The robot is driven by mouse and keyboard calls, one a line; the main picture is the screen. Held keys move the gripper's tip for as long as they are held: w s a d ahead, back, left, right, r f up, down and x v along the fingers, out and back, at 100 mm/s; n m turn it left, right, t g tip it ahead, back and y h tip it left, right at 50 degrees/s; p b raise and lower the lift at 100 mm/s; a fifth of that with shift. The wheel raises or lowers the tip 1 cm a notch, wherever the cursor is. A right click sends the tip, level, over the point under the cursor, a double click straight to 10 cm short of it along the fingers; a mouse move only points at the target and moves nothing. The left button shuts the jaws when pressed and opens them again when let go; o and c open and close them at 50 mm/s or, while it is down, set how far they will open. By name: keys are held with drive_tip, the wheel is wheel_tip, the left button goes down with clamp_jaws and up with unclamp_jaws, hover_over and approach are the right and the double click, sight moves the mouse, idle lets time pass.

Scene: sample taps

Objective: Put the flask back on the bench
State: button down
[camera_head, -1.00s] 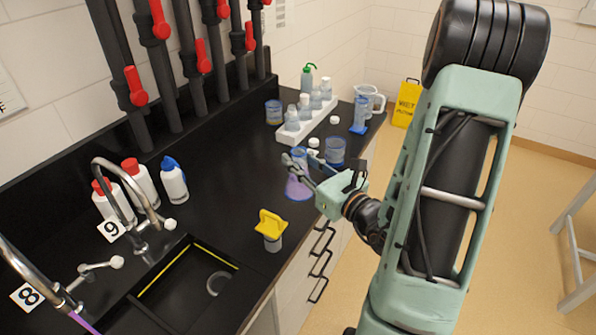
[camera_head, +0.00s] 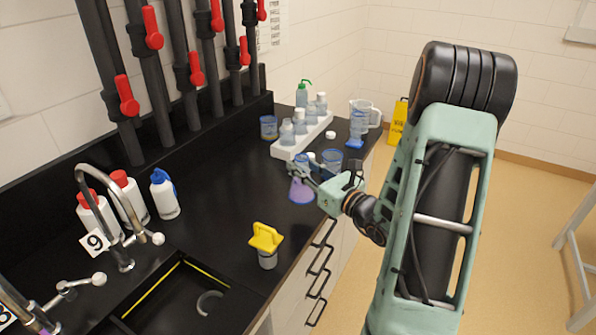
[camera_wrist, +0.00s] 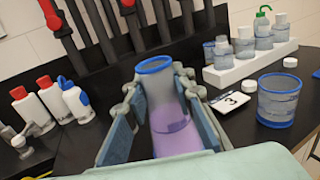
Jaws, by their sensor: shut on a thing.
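The flask (camera_wrist: 174,124) is clear with a blue rim and holds purple liquid. My gripper (camera_wrist: 156,113) is shut on it, with one finger on each side of its neck in the wrist view. In the head view the flask (camera_head: 301,190) hangs from my gripper (camera_head: 308,172), upright or nearly so, at the bench (camera_head: 215,205). I cannot tell whether its base touches the black top. My fingers hide part of its neck.
Behind is a white rack (camera_head: 303,137) of bottles. A yellow-topped container (camera_head: 266,245) stands near the sink (camera_head: 180,300). Bare bench lies left of the flask.

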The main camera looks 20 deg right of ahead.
drive_tip(key=w+f, duration=0.1)
drive_tip(key=w+d+f+b, duration=0.1)
drive_tip(key=f, duration=0.1)
drive_tip(key=shift+w+d+f, duration=0.1)
drive_tip(key=shift+d, duration=0.1)
drive_tip(key=shift+w+d+f+b, duration=0.1)
drive_tip(key=shift+w+f+b, duration=0.05)
drive_tip(key=shift+f+b, duration=0.65)
drive_tip(key=shift+w+d+f+b, duration=0.1)
drive_tip(key=shift+f+b, duration=0.5)
drive_tip(key=shift+f, duration=0.4)
drive_tip(key=shift+f, duration=0.1)
drive_tip(key=c, duration=1.7)
unclamp_jaws()
drive_tip(key=shift+o, duration=0.2)
drive_tip(key=b+v, duration=0.1)
drive_tip(key=v, duration=1.1)
